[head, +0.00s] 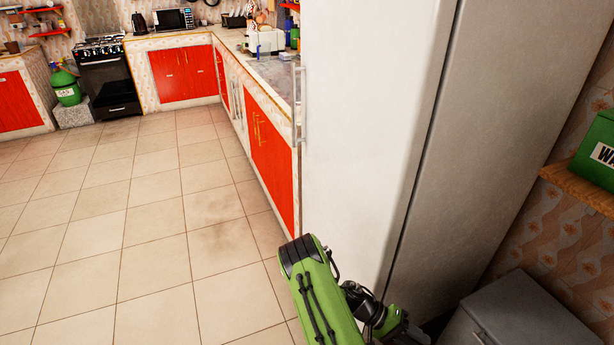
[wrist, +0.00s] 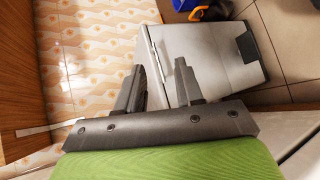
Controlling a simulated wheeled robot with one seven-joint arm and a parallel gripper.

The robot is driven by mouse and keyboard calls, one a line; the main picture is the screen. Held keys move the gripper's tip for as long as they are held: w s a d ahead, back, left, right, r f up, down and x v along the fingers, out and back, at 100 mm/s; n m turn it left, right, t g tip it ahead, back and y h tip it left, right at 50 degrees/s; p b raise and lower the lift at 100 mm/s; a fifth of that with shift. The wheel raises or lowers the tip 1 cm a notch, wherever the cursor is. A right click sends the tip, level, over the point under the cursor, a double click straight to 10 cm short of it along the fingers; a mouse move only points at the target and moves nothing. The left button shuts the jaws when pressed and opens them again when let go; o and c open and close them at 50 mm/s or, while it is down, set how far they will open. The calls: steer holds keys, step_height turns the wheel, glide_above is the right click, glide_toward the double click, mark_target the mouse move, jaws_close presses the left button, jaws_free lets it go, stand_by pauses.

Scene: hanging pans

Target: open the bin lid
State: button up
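A grey box-shaped bin (head: 525,315) stands at the bottom right in the head view, its flat top closed. In the wrist view the grey bin (wrist: 215,62) fills the upper middle, with a black part on its right side and a thin strip along its left edge. My gripper (wrist: 160,66) is open, its two fingers apart with nothing held between them. The fingers overlap the bin's left edge in the picture; I cannot tell whether they touch it. In the head view my gripper is at the bottom edge, mostly cut off, left of the bin.
A tall white fridge (head: 365,110) stands close beside my arm, left of the bin. A wooden shelf (head: 580,190) with a green box (head: 598,150) is on the right wall. Tiled floor (head: 140,240) is free at left.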

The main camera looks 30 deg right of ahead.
steer(key=w+a+r+n+t+y, duration=0.1)
steer(key=w+a+r+t+y, duration=0.15)
steer(key=w+a+r, duration=0.35)
steer(key=w+a+r+t+y, duration=0.1)
steer(key=a+r+t, duration=0.25)
steer(key=r, duration=0.45)
steer(key=w+a+r+n+t+y, duration=0.1)
steer(key=w+a+r+t, duration=0.3)
steer(key=r, duration=0.3)
steer(key=s+a+r+n+t+y, duration=0.25)
steer(key=s+a+r, duration=0.25)
steer(key=a+r, duration=0.25)
steer(key=s+a+r+n+t+y, duration=0.1)
steer(key=s+a+r+n+t, duration=0.3)
steer(key=s+a+r, duration=0.3)
step_height(320, 180, up, 15)
steer(key=w+p, duration=0.1)
steer(key=p, duration=1.4)
steer(key=shift+a, duration=0.45)
